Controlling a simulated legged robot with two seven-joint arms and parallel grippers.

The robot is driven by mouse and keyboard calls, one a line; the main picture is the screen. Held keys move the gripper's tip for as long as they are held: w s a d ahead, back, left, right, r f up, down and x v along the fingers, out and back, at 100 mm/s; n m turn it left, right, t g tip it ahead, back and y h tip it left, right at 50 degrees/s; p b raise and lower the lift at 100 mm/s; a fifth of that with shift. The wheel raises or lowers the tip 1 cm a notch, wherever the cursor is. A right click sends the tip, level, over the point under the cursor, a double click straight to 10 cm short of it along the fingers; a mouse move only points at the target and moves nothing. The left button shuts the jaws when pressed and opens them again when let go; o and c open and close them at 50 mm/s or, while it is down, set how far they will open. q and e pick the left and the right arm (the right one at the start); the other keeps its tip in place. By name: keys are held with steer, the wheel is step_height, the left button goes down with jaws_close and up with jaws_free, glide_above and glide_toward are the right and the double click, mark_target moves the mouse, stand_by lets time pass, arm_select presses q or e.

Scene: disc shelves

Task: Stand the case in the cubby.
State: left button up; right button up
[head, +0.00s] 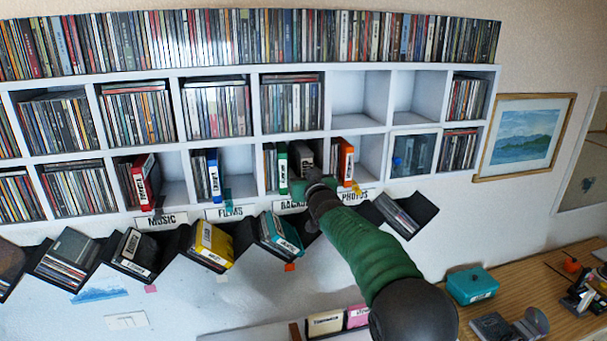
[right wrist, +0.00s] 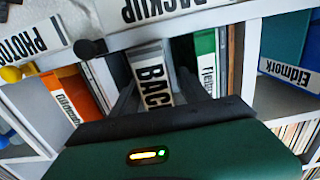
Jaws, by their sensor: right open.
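A grey case (head: 299,158) with a white label is in the cubby (head: 318,143) above the "BACKUP" strip. In the right wrist view the case (right wrist: 150,72) shows its label reading "BAC", with the rest hidden by my gripper. My right gripper (head: 316,180) is at the mouth of this cubby. Its open fingers (right wrist: 156,95) are at either side of the case's label end; I cannot tell if they touch it. The case looks roughly upright, but its lower part is hidden. My left gripper is not in view.
A green case (head: 282,166) stands left of the grey case, and an orange case (head: 346,160) stands in the "PHOTOS" cubby. Slanted holders with cases (head: 212,246) hang below the shelf. A wooden desk (head: 530,262) with a teal box (head: 472,286) is at right.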

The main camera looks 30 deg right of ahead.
steer(key=shift+f, duration=0.15)
steer(key=shift+s+a+b, duration=0.15)
steer(key=shift+s+b, duration=0.15)
steer(key=shift+b, duration=0.15)
steer(key=b+v, duration=0.7)
steer(key=v, duration=0.9)
steer(key=shift+b, duration=0.4)
steer(key=shift+d, duration=0.2)
